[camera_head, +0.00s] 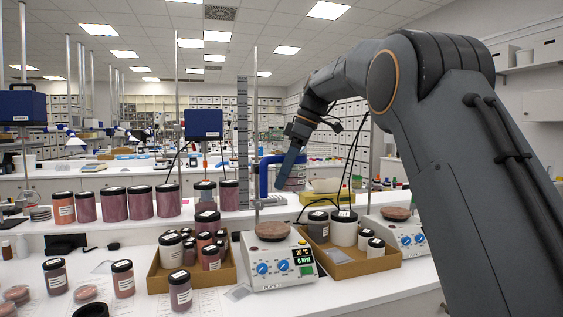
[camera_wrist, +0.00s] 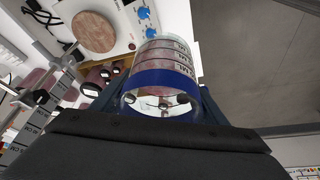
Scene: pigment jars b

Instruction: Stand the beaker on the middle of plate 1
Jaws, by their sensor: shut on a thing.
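My gripper (camera_head: 279,177) is shut on the beaker (camera_head: 292,180), a clear glass one with dark graduation marks, and holds it up in the air above the bench. In the wrist view the beaker (camera_wrist: 160,60) sits between the dark blue fingers (camera_wrist: 161,101), with a blue band across it. Two white stirrer units with round brown top plates stand below: the left unit's plate (camera_head: 272,231) is below the beaker, and the other plate (camera_head: 397,213) is to the right. A plate also shows in the wrist view (camera_wrist: 95,30), apart from the beaker.
A cardboard tray (camera_head: 159,279) of jars stands left of the left unit. Another tray (camera_head: 345,268) with white and grey jars stands between the units. Several dark-lidded pigment jars (camera_head: 141,202) line the raised shelf behind. A thin metal rod (camera_head: 256,130) rises near the gripper.

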